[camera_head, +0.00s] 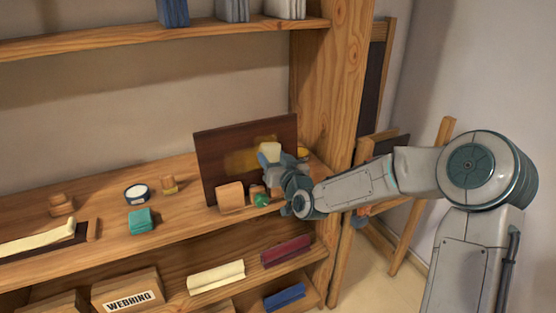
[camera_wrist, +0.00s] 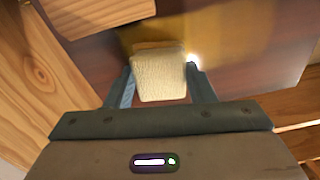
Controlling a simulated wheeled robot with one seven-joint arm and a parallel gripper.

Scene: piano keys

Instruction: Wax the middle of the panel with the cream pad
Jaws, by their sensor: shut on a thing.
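The dark brown panel (camera_head: 215,165) stands upright at the back of the wooden shelf, with a yellowish smear (camera_head: 240,160) across its middle and right. The panel also fills the background of the wrist view (camera_wrist: 285,60), with the smear (camera_wrist: 210,35) behind the pad. My gripper (camera_head: 275,163) is in front of the panel's right half. It is shut on the cream pad (camera_head: 270,150), which shows between the two fingers in the wrist view (camera_wrist: 160,75). The pad is close to the panel; I cannot tell whether it touches.
A wooden block (camera_head: 230,196) stands before the panel, beside a small green item (camera_head: 261,200). A teal block (camera_head: 140,221), a round white-rimmed tin (camera_head: 136,193) and small wooden pieces (camera_head: 62,205) are farther left. A wooden post (camera_head: 330,90) rises at right.

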